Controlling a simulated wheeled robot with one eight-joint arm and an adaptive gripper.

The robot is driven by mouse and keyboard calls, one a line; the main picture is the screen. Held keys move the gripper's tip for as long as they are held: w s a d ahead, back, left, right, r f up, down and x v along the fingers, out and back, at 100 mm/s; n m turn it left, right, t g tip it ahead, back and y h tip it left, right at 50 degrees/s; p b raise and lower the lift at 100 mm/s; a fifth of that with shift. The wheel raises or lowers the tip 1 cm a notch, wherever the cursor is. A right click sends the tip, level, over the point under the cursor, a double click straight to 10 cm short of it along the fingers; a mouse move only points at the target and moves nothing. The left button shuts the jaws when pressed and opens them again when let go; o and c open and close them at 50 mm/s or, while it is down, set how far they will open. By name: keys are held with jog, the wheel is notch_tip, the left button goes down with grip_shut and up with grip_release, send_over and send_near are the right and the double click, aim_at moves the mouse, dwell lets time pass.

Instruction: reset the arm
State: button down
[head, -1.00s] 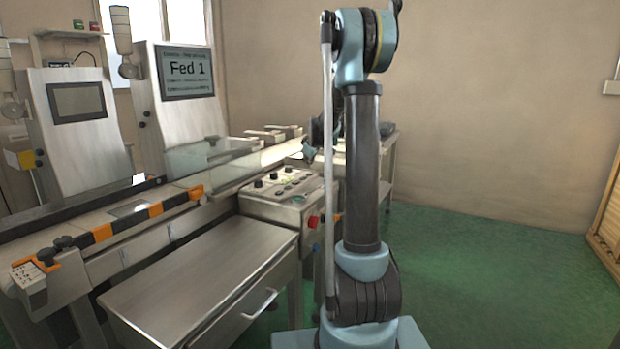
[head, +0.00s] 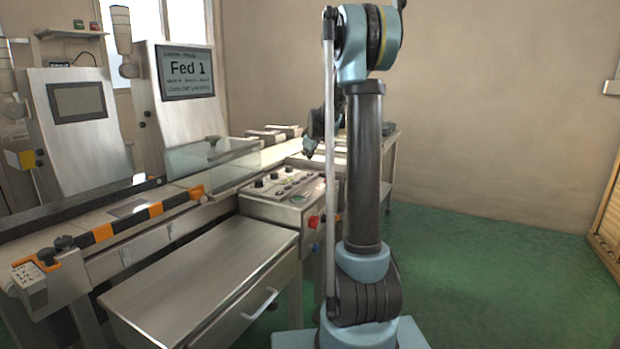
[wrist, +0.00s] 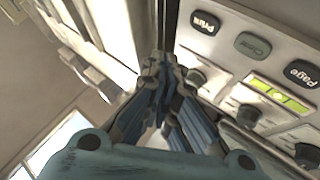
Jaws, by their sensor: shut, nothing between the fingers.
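My arm stands upright on its base in the head view, and its upper part folds down behind the column. My gripper (wrist: 165,72) shows in the middle of the wrist view with its fingers closed together and nothing between them. The control panel (wrist: 262,85), with dark buttons and knobs and a small yellow-green display, lies to the right of the fingers in that view. The same panel (head: 283,190) is left of my arm in the head view.
The conveyor machine (head: 110,215) with its orange-and-black rail runs along the left. A screen reading "Fed 1" (head: 185,72) stands behind it. A metal drawer cabinet (head: 200,280) is at the front left. Green floor (head: 490,270) is clear to the right, with a wooden rack (head: 607,225) at the edge.

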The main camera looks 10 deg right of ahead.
jog(key=s+m+g, duration=0.2)
jog(key=s, duration=1.3)
jog(key=s+f+m+g, duration=0.1)
jog(key=s+f, duration=0.4)
jog(key=s, duration=0.8)
jog(key=s+f+m+g, duration=0.2)
jog(key=s+f+m, duration=0.2)
jog(key=s, duration=1)
jog(key=s+d+f+m+g+h, duration=0.1)
jog(key=s+f, duration=0.6)
jog(key=s, duration=0.7)
jog(key=shift+s+m+g, duration=0.25)
jog(key=shift+m+g, duration=0.25)
jog(key=shift+m, duration=0.5)
jog(key=shift+w, duration=0.1)
jog(key=shift+w+f, duration=0.15)
jog(key=shift+w, duration=0.25)
